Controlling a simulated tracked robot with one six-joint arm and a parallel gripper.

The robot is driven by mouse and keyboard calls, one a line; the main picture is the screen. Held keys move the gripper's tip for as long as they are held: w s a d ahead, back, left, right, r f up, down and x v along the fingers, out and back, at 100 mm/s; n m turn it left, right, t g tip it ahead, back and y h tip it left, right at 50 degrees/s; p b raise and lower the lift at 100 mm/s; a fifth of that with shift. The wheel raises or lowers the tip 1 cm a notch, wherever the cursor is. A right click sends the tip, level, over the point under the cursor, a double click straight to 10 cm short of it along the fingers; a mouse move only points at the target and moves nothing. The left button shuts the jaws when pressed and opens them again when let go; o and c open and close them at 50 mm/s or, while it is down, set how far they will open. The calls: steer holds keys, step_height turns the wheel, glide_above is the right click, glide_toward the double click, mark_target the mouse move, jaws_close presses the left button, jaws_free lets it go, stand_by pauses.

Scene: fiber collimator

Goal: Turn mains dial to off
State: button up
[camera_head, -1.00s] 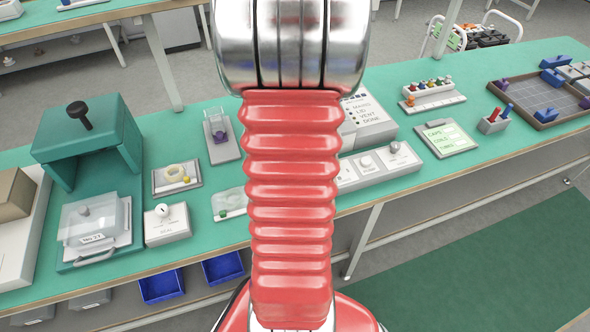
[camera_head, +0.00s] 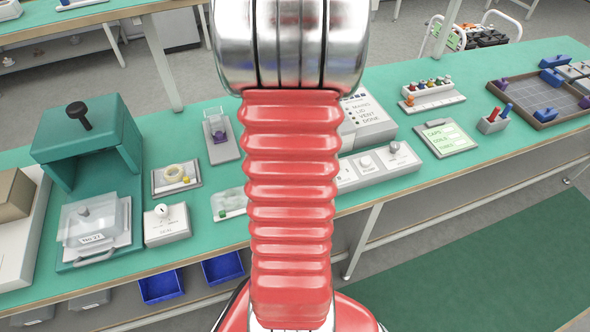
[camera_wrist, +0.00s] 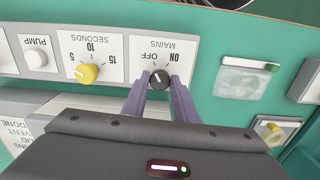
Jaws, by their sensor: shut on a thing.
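The mains dial (camera_wrist: 160,81) is a small black round knob on a white plate (camera_wrist: 142,46) marked MAINS, ON and OFF, upside down in the wrist view. A pale pointer mark shows on it, too small to read its exact setting. My gripper (camera_wrist: 160,87) has its two purple fingers on either side of the knob, shut on it. In the head view my red arm hides the mains dial and the gripper.
Beside it in the wrist view are a yellow seconds dial (camera_wrist: 86,73) and a white PUMP button (camera_wrist: 36,59). In the head view, a teal press-like stand (camera_head: 88,140) is left on the green bench.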

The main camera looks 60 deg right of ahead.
steer(key=o, duration=0.6)
steer(key=shift+w+d+r, duration=0.1)
steer(key=shift+w+d, duration=0.05)
steer(key=shift+d, duration=0.1)
steer(key=o, duration=0.5)
steer(key=shift+a, duration=0.15)
steer(key=shift+c, duration=0.2)
step_height(320, 180, up, 14)
steer(key=shift+f, duration=0.2)
